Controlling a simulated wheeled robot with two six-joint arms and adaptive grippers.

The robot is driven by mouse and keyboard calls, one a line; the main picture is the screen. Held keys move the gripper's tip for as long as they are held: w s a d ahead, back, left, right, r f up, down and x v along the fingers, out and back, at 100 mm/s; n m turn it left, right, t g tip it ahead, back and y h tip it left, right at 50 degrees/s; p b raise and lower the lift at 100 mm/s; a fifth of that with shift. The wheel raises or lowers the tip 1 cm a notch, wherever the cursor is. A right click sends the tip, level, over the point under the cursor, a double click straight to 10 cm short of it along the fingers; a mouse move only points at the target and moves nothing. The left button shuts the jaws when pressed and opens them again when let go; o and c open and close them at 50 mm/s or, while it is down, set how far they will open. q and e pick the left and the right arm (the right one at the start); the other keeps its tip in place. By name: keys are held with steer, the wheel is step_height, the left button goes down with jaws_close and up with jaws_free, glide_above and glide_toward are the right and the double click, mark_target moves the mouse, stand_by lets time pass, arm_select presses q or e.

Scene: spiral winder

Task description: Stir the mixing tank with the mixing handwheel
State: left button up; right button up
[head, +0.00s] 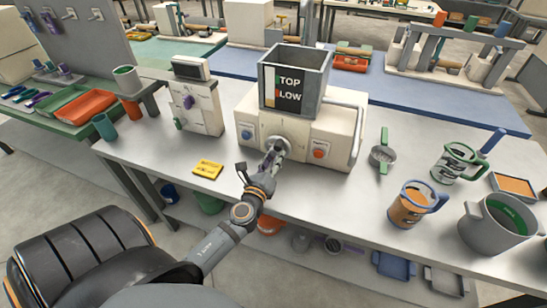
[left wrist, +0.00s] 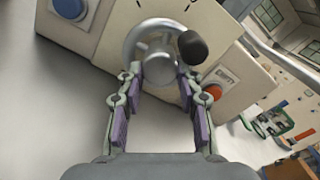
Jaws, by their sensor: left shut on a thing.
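The machine (head: 315,125) is a cream box on the white table, with a grey open-topped tank (head: 322,78) on top. The tank's black front label reads TOP and LOW. The silver mixing handwheel (head: 278,143) is on the machine's front face. My left gripper (head: 273,158) reaches it from the front. In the left wrist view, the handwheel (left wrist: 134,40) has a round hub and a black knob (left wrist: 193,47) at its right. The left gripper (left wrist: 160,82) is shut on the handwheel, fingers on either side of the hub. The tank's contents are hidden. My right gripper is out of view.
A blue button (head: 247,134) and an orange button (head: 319,152) flank the handwheel. A yellow card (head: 208,170) lies left on the table. A strainer (head: 383,156), jugs (head: 407,207) and a grey pot (head: 482,232) stand right. The table front between is clear.

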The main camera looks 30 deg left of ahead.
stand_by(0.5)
arm_select(q)
steer(key=o, duration=1.1)
steer(key=shift+o, duration=0.2)
steer(key=v, duration=1.2)
steer(key=shift+f, duration=0.1)
